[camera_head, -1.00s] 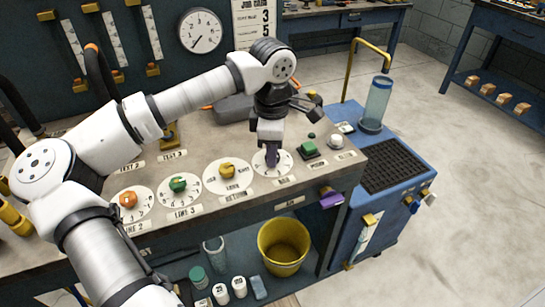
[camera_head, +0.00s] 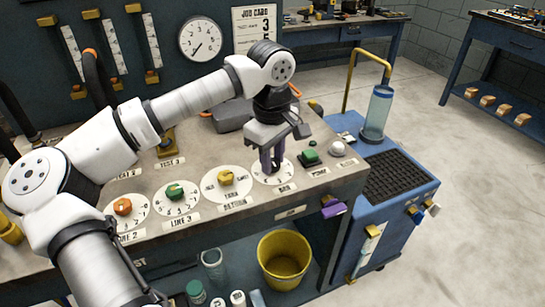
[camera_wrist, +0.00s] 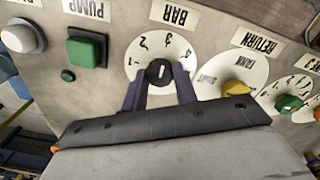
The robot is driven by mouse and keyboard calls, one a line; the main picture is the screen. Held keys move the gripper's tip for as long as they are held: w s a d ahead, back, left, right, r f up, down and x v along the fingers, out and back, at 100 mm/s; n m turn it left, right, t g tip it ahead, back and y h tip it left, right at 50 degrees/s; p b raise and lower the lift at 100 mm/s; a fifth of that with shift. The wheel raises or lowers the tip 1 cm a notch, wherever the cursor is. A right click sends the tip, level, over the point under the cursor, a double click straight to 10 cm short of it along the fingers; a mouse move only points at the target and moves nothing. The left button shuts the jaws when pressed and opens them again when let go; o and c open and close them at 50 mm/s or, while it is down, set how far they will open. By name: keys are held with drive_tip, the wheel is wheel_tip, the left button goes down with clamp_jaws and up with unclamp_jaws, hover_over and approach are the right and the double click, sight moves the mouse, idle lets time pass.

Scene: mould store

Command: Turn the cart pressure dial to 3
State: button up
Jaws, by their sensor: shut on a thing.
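The white dial marked BAR (camera_wrist: 183,43) is on the bench panel and shows upside down in the wrist view, with numbers 1 to 4 readable around it. Its black knob (camera_wrist: 160,71) has a white mark lying roughly up and down in that view. My gripper (camera_wrist: 160,82) is shut on the knob, with one purple finger on each side. In the head view my gripper (camera_head: 270,165) stands over the same dial (camera_head: 289,173), hiding the knob and part of the face.
To one side are the green PUMP button (camera_head: 310,157) and a white knob (camera_head: 338,148); to the other, the yellow-knobbed TANK/RETURN dial (camera_head: 228,196). A blue cart (camera_head: 400,228) stands beside the bench, and a yellow bucket (camera_head: 284,273) is below. The floor at right is clear.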

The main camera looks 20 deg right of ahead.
idle(0.4)
drive_tip(key=o, duration=1)
drive_tip(key=shift+c, duration=0.2)
wheel_tip(320, 180, up, 14)
drive_tip(key=shift+a, duration=0.15)
drive_tip(key=shift+s+f, duration=0.1)
drive_tip(key=shift+s, duration=0.05)
